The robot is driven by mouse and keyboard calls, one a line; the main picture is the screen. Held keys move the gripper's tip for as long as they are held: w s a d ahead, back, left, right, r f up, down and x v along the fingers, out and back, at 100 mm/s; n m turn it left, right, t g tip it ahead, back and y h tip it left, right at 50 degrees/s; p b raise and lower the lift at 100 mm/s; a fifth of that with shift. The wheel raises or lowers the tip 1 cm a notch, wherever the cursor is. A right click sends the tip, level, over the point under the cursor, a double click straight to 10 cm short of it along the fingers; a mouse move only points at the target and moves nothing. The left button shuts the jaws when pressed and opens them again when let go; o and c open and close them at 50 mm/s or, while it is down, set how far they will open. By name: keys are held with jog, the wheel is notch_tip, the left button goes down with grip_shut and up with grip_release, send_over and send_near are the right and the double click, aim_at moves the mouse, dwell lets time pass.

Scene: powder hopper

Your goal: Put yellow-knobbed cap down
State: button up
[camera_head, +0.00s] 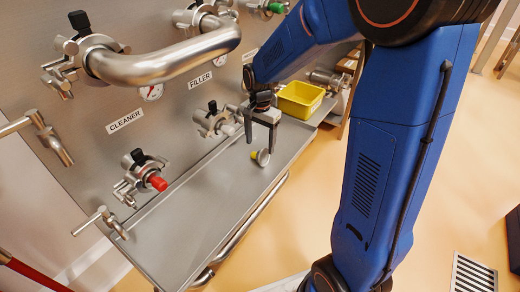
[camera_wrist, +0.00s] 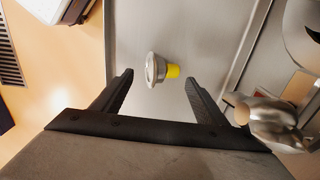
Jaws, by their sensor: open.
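The yellow-knobbed cap (camera_head: 261,157) lies on its side on the steel shelf (camera_head: 190,232). In the wrist view the cap (camera_wrist: 157,69) shows a round silver disc with a yellow knob pointing right. My gripper (camera_head: 261,143) is open above the shelf, close to the cap. In the wrist view its two dark fingers (camera_wrist: 160,78) stand apart on either side, with the cap in the space between and beyond them. The fingers do not appear to touch it.
A yellow bin (camera_head: 300,98) stands at the shelf's far end. The steel panel behind carries CLEANER and FILLER labels, valves and a red-knobbed fitting (camera_head: 156,182). A large pipe (camera_head: 165,62) juts out above. The near part of the shelf is clear, with a rail along its front edge.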

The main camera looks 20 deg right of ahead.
notch_tip(320, 180, up, 7)
jog(key=s+d+r+n+t, duration=0.1)
jog(key=s+r+n, duration=0.1)
jog(key=s, duration=0.7)
jog(key=s+d+r+n+t, duration=0.2)
jog(key=s+n, duration=0.3)
jog(key=s, duration=0.4)
jog(key=s+d+r+n+t, duration=0.1)
jog(key=s+d+r+n, duration=0.1)
jog(key=s, duration=0.8)
jog(key=shift+n+t, duration=0.3)
jog(key=shift+n, duration=0.6)
